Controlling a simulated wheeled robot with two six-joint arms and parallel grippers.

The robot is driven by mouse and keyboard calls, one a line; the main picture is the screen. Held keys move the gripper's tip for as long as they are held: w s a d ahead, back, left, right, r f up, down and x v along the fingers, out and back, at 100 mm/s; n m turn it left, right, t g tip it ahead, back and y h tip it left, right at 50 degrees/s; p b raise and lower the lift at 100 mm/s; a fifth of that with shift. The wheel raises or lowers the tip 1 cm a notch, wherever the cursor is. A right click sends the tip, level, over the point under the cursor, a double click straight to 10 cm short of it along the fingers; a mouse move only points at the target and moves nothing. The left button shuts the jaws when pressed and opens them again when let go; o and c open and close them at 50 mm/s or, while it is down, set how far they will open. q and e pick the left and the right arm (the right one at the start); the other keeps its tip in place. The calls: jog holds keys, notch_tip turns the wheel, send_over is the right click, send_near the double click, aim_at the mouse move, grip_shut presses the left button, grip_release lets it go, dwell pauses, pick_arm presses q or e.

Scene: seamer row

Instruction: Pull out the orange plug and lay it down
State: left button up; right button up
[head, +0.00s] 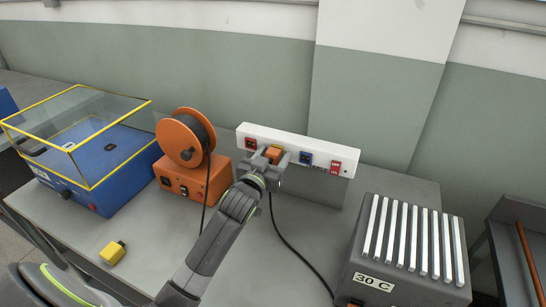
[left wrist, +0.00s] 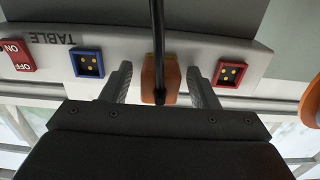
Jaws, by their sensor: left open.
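The orange plug (head: 274,153) sits at the white socket strip (head: 330,155), between a red socket (head: 251,143) and a blue socket (head: 306,158). In the left wrist view the plug (left wrist: 149,78) shows with a black cable running from it. My left gripper (head: 271,157) is open, with one finger on each side of the plug. In the left wrist view a gap shows between the plug and each finger of the gripper (left wrist: 161,86). The plug's contact with its socket is hidden. My right gripper is not in view.
An orange cable reel (head: 183,138) and a blue machine with a yellow-edged clear cover (head: 80,170) stand to the left. A yellow block (head: 113,252) lies on the grey table (head: 250,262). A grey slatted unit (head: 385,270) marked 30 C stands right. Bare table lies in front of the strip.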

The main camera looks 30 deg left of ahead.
pick_arm(q)
jog(key=shift+p, duration=0.5)
dwell(1.1)
grip_shut()
dwell(0.3)
jog(key=shift+s, duration=0.1)
